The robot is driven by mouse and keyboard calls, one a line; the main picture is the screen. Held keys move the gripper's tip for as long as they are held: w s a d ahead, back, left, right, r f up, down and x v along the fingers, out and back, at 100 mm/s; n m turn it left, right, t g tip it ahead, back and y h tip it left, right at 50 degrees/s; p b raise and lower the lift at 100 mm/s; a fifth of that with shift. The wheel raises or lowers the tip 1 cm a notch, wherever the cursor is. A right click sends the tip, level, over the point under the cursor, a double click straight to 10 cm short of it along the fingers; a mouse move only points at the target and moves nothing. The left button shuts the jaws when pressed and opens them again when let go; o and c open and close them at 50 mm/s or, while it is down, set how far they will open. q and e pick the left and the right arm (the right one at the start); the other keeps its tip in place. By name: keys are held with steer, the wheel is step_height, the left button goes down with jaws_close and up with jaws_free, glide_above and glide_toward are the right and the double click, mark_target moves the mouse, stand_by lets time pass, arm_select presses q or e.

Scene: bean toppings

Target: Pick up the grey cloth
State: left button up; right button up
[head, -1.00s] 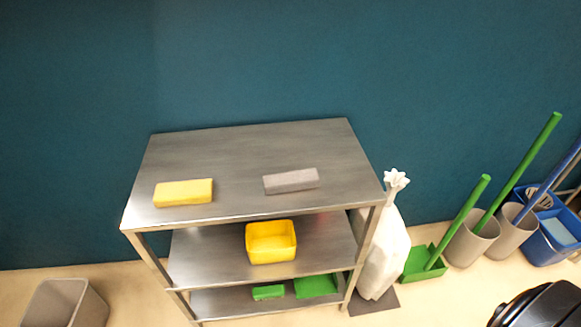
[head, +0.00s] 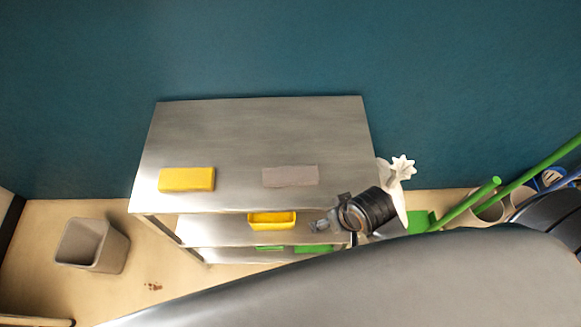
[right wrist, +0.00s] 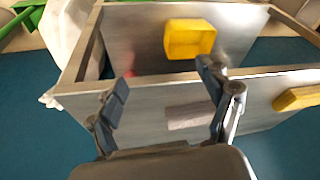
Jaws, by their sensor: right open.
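The grey cloth (head: 290,177) is a flat rectangular block lying on the top shelf of the metal rack, right of centre near the front edge. It also shows in the right wrist view (right wrist: 188,116), beyond the front edge and between the lines of my fingers. My right gripper (head: 320,226) is in front of the rack, below and to the right of the cloth in the head view. In the right wrist view its fingers (right wrist: 165,77) are spread apart with nothing between them, and it is clear of the cloth. My left gripper is not in view.
A yellow block (head: 187,179) lies left on the metal rack (head: 250,125). A yellow tub (head: 272,218) stands on the middle shelf. A white bag (head: 398,180) and green-handled tools (head: 470,205) stand right. A grey bin (head: 92,245) stands left. The top shelf's back is clear.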

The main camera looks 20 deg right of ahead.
step_height(320, 180, up, 6)
steer(key=w+a+m, duration=0.2)
steer(key=m+g+y+p, duration=0.1)
steer(key=m+g+y, duration=0.15)
steer(key=m, duration=1.65)
glide_toward(292, 173)
steer(key=shift+y, duration=0.45)
steer(key=f, duration=0.4)
steer(key=shift+w+a+f+p, duration=0.1)
steer(key=shift+w+a+p, duration=0.05)
steer(key=shift+w+p, duration=0.2)
steer(key=x, duration=0.2)
steer(key=p+x, duration=0.1)
steer(key=x, duration=0.1)
steer(key=shift+s+a, duration=0.2)
steer(key=shift+a, duration=0.1)
steer(key=shift+w+a+f, duration=0.1)
steer(key=shift+a+f, duration=0.05)
steer(key=shift+f, duration=0.35)
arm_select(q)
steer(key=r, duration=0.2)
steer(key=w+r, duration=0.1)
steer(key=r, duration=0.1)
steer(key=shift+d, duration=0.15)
arm_select(e)
steer(key=c, duration=1.2)
steer(key=shift+r, duration=0.15)
steer(key=shift+c, duration=0.2)
